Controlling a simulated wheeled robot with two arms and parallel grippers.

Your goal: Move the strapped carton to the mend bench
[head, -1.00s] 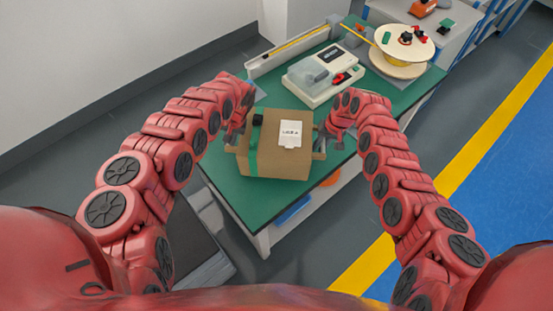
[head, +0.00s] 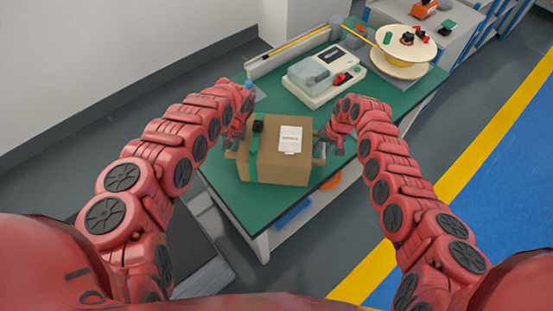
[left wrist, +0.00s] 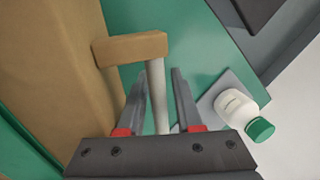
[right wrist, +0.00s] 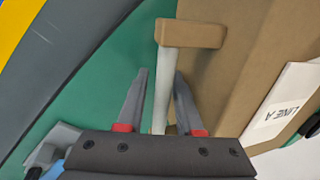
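The brown carton (head: 278,168) has a green strap, a black buckle (head: 257,126) and a white label (head: 290,139). It appears to rest upright on the green bench top (head: 225,185). My left gripper (head: 235,140) is at its left handle; in the left wrist view my fingers (left wrist: 160,85) stand apart, one on each side of the handle's pale post (left wrist: 158,110). My right gripper (head: 330,142) is at its right handle; in the right wrist view its fingers (right wrist: 162,85) stand either side of the post (right wrist: 162,95), the carton-side finger very close to it.
A cream device (head: 322,75) and a cable reel (head: 402,50) stand at the bench's far end. A white bottle with a green cap (left wrist: 242,114) lies near my left gripper. A grey side table (head: 455,40) is behind. Blue floor with a yellow line (head: 470,170) is at right.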

